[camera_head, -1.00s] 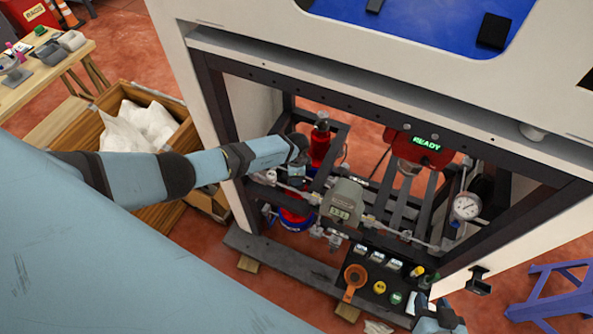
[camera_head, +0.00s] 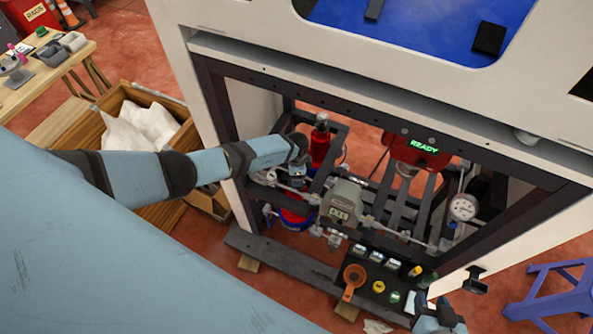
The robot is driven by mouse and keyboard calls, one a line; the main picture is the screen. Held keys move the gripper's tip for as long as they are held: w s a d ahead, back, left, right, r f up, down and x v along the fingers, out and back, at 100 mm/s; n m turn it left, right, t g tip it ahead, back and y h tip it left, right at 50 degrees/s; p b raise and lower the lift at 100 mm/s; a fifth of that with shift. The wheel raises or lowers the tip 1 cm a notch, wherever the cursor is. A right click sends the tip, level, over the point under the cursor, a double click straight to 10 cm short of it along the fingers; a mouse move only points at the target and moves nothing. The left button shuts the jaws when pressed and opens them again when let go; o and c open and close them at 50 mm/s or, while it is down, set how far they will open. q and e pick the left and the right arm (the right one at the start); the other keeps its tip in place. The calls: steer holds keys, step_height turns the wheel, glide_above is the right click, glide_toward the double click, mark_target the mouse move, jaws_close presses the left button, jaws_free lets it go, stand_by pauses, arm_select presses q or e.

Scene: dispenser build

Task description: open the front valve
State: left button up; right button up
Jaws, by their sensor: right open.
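The dispenser frame has metal pipes and fittings inside it. Several small metal fittings (camera_head: 330,236) sit at its front, below a grey meter box (camera_head: 343,204). I cannot tell which part is the front valve. My right gripper (camera_head: 421,299) is at the bottom right, beside the panel's right end, open and apparently empty. My left arm reaches in from the left; its gripper (camera_head: 297,179) is among the pipes by a red cylinder (camera_head: 320,147), its fingers mostly hidden.
Dark frame posts and a low front beam (camera_head: 283,261) surround the opening. A wooden crate with white bags (camera_head: 170,103) stands left, a blue stool (camera_head: 556,292) right.

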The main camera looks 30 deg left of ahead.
arm_select(q)
steer(key=shift+r+p, duration=1.65)
steer(key=shift+r, duration=0.3)
steer(key=shift+r+p, duration=0.4)
steer(key=shift+r, duration=0.6)
steer(key=shift+f, duration=0.1)
